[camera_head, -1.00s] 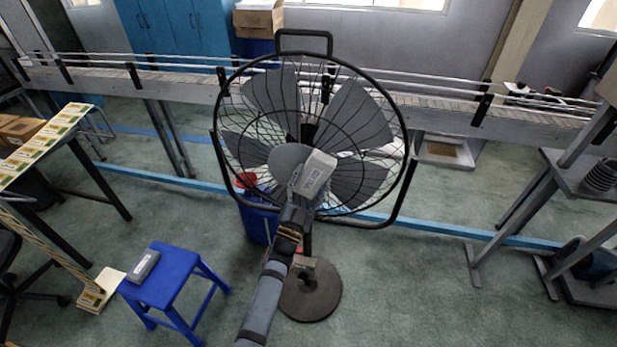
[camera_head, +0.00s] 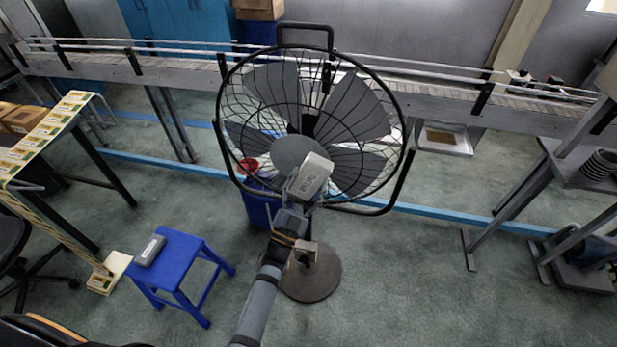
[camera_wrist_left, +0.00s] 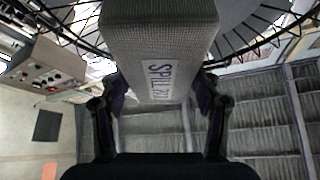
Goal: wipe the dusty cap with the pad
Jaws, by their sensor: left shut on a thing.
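The black floor fan (camera_head: 316,120) stands in front of me, with a round grey cap (camera_head: 297,153) at its centre. I cannot make out dust on the cap. My left gripper (camera_head: 297,200) is shut on a grey pad (camera_head: 311,176) printed with dark letters. The pad is at the lower right of the cap and hides part of its edge; I cannot tell whether they touch. In the left wrist view, the pad (camera_wrist_left: 160,50) sits between both fingers, with part of a grey disc (camera_wrist_left: 232,14) behind it. My right gripper is not in view.
A blue stool (camera_head: 183,262) with another grey block (camera_head: 150,250) on it stands at the lower left. A conveyor (camera_head: 430,100) runs behind the fan. A table (camera_head: 40,145) stands left and a metal rack (camera_head: 580,165) right. The floor between fan and rack is clear.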

